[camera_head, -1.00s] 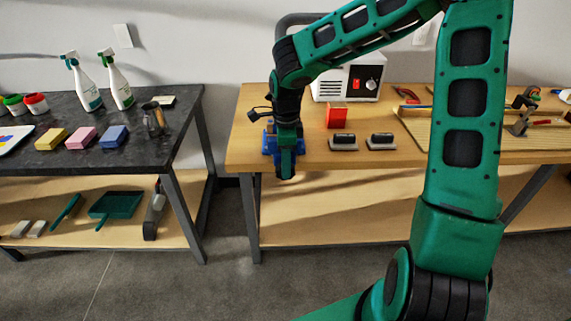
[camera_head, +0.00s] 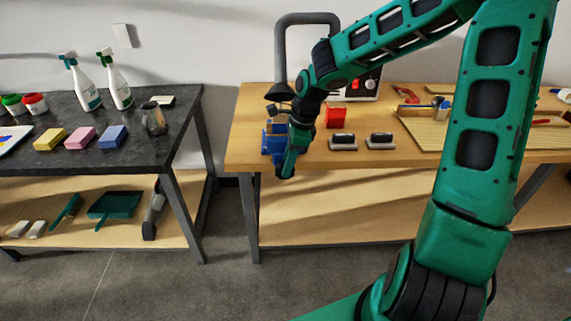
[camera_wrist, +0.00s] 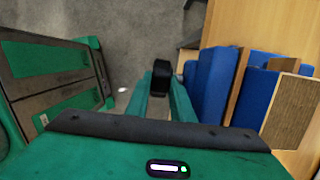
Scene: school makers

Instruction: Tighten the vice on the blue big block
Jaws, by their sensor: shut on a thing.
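The blue vice (camera_head: 269,146) is at the front left edge of the wooden bench, partly hidden by my gripper. A blue block (camera_head: 277,127) shows at its top. In the wrist view the blue vice (camera_wrist: 212,85) is just right of my fingers, and a brown textured face with blue edges (camera_wrist: 290,108) lies farther right; I cannot tell which part it belongs to. My gripper (camera_head: 287,171) is in front of the vice, tilted. In the wrist view my gripper (camera_wrist: 161,95) is shut on the black-ended vice handle (camera_wrist: 161,76). How tightly the jaws meet the block is hidden.
On the bench (camera_head: 250,152) are a red block (camera_head: 335,117), two black-handled erasers (camera_head: 343,142) and (camera_head: 380,141), and a white machine (camera_head: 362,83). A grey pipe (camera_head: 306,19) with a hood rises behind the vice. Floor in front is clear.

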